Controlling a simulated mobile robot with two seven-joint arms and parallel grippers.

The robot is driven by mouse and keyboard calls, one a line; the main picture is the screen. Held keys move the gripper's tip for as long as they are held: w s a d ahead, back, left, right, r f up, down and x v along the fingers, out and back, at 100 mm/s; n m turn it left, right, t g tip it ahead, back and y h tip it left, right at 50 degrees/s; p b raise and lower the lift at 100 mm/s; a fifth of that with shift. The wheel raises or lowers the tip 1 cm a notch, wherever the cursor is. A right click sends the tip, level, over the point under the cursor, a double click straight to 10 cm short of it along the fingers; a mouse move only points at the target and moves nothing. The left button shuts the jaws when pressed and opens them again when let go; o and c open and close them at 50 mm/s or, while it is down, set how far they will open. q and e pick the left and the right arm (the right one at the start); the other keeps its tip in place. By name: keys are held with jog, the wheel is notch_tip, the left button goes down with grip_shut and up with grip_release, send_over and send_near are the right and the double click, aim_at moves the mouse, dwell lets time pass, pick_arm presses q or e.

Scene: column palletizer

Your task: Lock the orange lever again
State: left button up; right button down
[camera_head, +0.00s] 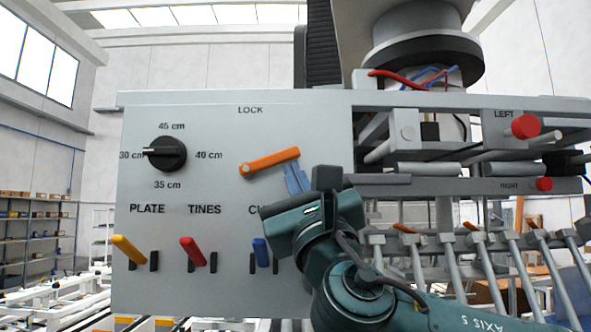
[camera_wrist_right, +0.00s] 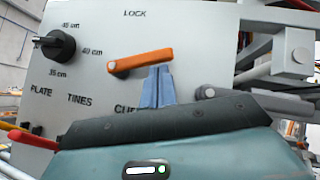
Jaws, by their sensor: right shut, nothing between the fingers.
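The orange lever (camera_head: 270,161) is on the grey panel under the word LOCK. Its pivot is at its left end, and its free end points right and slightly up. It also shows in the right wrist view (camera_wrist_right: 140,62), tilted the same way. My right gripper (camera_head: 294,174) is shut and empty. Its blue-grey fingers are just below the right half of the lever; in the right wrist view the fingertips (camera_wrist_right: 157,70) come right up to its lower edge. I cannot tell whether they touch it. My left gripper is not in view.
The panel (camera_head: 225,285) also carries a black dial (camera_head: 165,154) pointing at 30 cm, and yellow (camera_head: 129,250), red (camera_head: 192,251) and blue (camera_head: 261,252) levers below. Red LEFT (camera_head: 525,126) and RIGHT (camera_head: 543,184) knobs and metal tines lie to the right.

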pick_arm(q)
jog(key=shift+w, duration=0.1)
pick_arm(e)
jog(key=shift+r, duration=0.35)
dwell(0.5)
jog(key=shift+r, duration=0.85)
jog(key=shift+a+r, duration=0.2)
jog(key=shift+r, duration=0.5)
jog(key=shift+a+r, duration=0.15)
jog(key=shift+r, duration=0.5)
jog(key=shift+a+r, duration=0.45)
jog(key=shift+r, duration=0.2)
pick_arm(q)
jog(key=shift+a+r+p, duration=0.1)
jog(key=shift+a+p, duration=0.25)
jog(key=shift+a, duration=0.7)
pick_arm(e)
jog(key=shift+a+r, duration=0.65)
jog(key=shift+a, duration=0.2)
jog(key=shift+a, duration=0.1)
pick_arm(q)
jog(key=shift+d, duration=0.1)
